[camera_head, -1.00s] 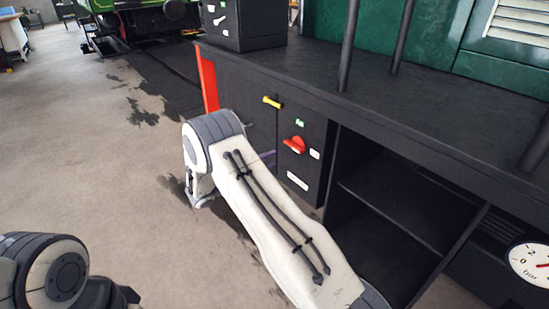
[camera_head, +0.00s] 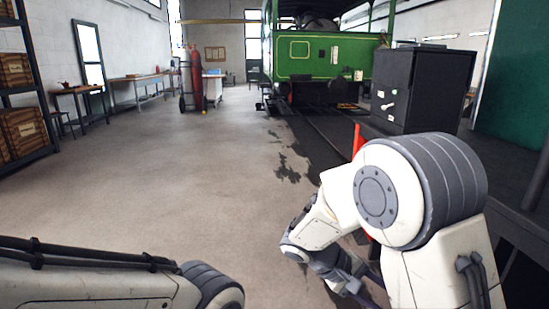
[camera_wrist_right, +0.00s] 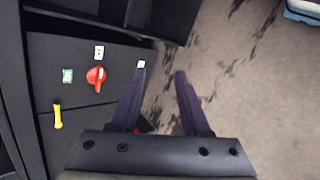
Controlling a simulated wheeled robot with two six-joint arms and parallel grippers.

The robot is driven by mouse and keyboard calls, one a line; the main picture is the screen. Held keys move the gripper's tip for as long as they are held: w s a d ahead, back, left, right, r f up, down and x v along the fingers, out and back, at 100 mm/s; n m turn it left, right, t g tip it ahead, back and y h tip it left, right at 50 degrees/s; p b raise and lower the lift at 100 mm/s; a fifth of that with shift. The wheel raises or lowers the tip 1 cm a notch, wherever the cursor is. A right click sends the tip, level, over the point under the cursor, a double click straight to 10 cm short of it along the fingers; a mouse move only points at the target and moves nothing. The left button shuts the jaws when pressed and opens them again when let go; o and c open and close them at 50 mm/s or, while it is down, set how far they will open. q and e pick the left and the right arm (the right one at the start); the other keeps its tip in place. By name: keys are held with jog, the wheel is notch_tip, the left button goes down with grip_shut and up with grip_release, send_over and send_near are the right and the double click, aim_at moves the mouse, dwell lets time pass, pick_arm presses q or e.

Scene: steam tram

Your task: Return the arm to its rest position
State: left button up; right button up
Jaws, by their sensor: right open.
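My right arm (camera_head: 400,190) is raised and bent at the right of the head view. The black panel with a red knob (camera_wrist_right: 96,78) and a yellow handle (camera_wrist_right: 57,116) lies left of the fingers. In the head view the gripper is mostly hidden behind my arm. My left arm (camera_head: 100,285) lies across the lower left; its gripper is out of view.
A black box (camera_head: 425,88) stands on the dark bench at the right, close behind my right arm. A green tram (camera_head: 320,55) stands at the back. A red cylinder on a trolley (camera_head: 192,80) and shelves with crates (camera_head: 22,130) are farther off. The floor (camera_head: 170,170) ahead is clear.

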jog(key=s+a+r+n+y, duration=0.2)
jog(key=s+a+n+y, duration=0.2)
jog(key=s+a+y, duration=1.1)
jog(key=s+a+r+h+p, duration=0.1)
jog(key=s+r+h+p, duration=0.1)
jog(key=r+p, duration=1.3)
jog(key=s+a+r+h+p, duration=0.1)
jog(key=s+r+h+p, duration=0.1)
jog(key=r+p, duration=1.3)
jog(key=shift+s+a+t, duration=0.3)
jog(key=shift+s+a, duration=0.1)
jog(key=shift+s, duration=0.25)
